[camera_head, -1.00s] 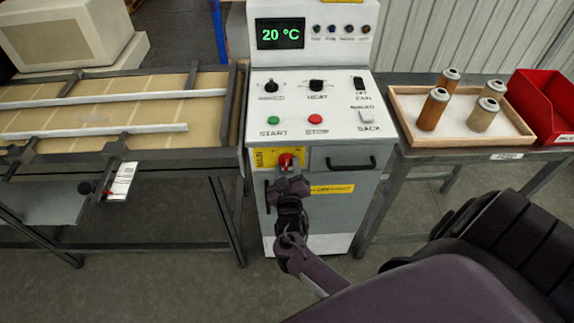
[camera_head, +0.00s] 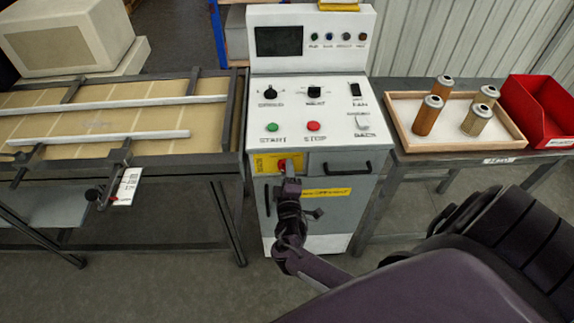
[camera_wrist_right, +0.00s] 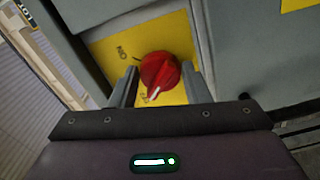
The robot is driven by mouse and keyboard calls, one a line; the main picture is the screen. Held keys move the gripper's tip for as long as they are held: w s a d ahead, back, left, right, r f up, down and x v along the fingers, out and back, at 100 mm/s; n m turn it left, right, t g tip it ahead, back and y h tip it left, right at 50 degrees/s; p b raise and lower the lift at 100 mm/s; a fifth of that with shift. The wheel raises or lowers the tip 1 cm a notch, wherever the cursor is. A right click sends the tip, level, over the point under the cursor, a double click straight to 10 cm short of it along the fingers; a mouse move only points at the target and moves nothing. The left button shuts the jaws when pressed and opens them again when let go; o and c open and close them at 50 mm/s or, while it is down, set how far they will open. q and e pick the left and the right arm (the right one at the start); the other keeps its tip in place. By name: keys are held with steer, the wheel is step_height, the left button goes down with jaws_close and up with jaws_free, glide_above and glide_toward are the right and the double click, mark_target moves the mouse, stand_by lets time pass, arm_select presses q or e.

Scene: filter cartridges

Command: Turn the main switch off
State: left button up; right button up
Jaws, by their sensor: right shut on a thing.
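The main switch is a red rotary knob (camera_head: 283,163) on a yellow plate (camera_head: 262,163) at the front of the grey and white machine. In the right wrist view the knob (camera_wrist_right: 158,70) has a white mark at its lower end, pointing down and slightly left. My right gripper (camera_head: 289,172) is shut on the knob, one finger on each side in the wrist view (camera_wrist_right: 160,85). It partly hides the knob in the head view. The machine's display (camera_head: 279,41) is dark. My left gripper is not in view.
Above the switch are a green start button (camera_head: 272,127), a red stop button (camera_head: 313,126) and knobs. A drawer handle (camera_head: 347,167) is right of the switch. A tray (camera_head: 462,143) with several cartridges and a red bin (camera_head: 540,110) stand right; a framed table (camera_head: 120,150) stands left.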

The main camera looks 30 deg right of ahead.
steer(key=shift+n, duration=0.3)
stand_by(0.4)
steer(key=o, duration=1)
steer(key=shift+s, duration=0.1)
steer(key=v, duration=0.7)
steer(key=shift+s+a+b, duration=0.2)
steer(key=shift+s+b, duration=0.1)
steer(key=shift+b, duration=0.1)
